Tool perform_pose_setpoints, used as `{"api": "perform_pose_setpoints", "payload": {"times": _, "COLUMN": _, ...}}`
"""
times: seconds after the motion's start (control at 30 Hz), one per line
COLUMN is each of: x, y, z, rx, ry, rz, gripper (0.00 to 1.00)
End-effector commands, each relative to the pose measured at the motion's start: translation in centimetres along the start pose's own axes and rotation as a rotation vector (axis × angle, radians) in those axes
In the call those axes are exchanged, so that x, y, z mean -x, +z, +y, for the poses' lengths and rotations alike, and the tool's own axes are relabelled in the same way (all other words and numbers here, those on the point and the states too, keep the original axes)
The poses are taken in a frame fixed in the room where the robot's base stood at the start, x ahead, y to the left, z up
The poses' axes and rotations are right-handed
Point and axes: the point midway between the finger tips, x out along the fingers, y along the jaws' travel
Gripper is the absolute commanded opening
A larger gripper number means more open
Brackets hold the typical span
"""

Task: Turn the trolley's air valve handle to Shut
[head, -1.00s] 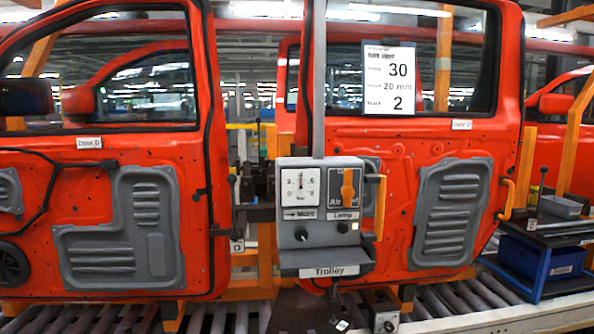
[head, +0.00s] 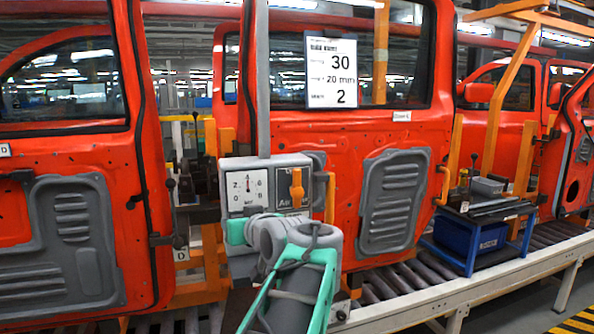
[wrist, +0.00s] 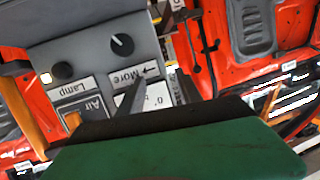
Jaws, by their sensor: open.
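The trolley (head: 282,162) has a grey panel with a white gauge (head: 246,188) and, right of it, an orange air valve handle (head: 297,188). My arm hides the panel's lower part in the head view. The wrist view shows the panel upside down, with an orange piece (wrist: 72,121), likely the valve handle, beside the "Air" label. My gripper (wrist: 160,85) is open and empty, its dark fingers over the gauge and "More" label side, apart from the handle.
Two dark knobs, by "Lamp" (wrist: 62,72) and "More" (wrist: 122,44), sit on the panel. An orange bar (head: 331,198) stands at its right side. Red doors (head: 420,150) are behind.

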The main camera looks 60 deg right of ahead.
Motion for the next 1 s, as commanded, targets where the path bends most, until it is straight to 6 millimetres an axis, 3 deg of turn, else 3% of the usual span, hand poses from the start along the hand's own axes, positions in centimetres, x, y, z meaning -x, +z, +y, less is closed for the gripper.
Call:
{"api": "perform_pose_setpoints", "payload": {"times": 0.03, "x": 1.9, "y": -2.5, "z": 4.6, "rx": -0.009, "ry": 0.060, "rz": 0.070, "gripper": 0.42}}
{"api": "perform_pose_setpoints", "payload": {"times": 0.1, "x": 4.6, "y": -5.2, "z": 8.9, "rx": -0.006, "ry": 0.113, "rz": 0.158, "gripper": 0.42}}
{"api": "perform_pose_setpoints", "payload": {"times": 0.23, "x": 8.2, "y": -7.9, "z": 13.2, "rx": 0.005, "ry": 0.167, "rz": 0.252, "gripper": 0.42}}
{"api": "perform_pose_setpoints", "payload": {"times": 0.37, "x": 8.5, "y": -8.8, "z": 14.2, "rx": 0.008, "ry": 0.177, "rz": 0.276, "gripper": 0.42}}
{"api": "perform_pose_setpoints", "payload": {"times": 0.73, "x": 2.4, "y": -10.6, "z": 15.2, "rx": 0.007, "ry": 0.177, "rz": 0.274, "gripper": 0.42}}
{"api": "perform_pose_setpoints", "payload": {"times": 1.0, "x": 1.7, "y": -10.5, "z": 15.4, "rx": 0.008, "ry": 0.180, "rz": 0.274, "gripper": 0.42}}
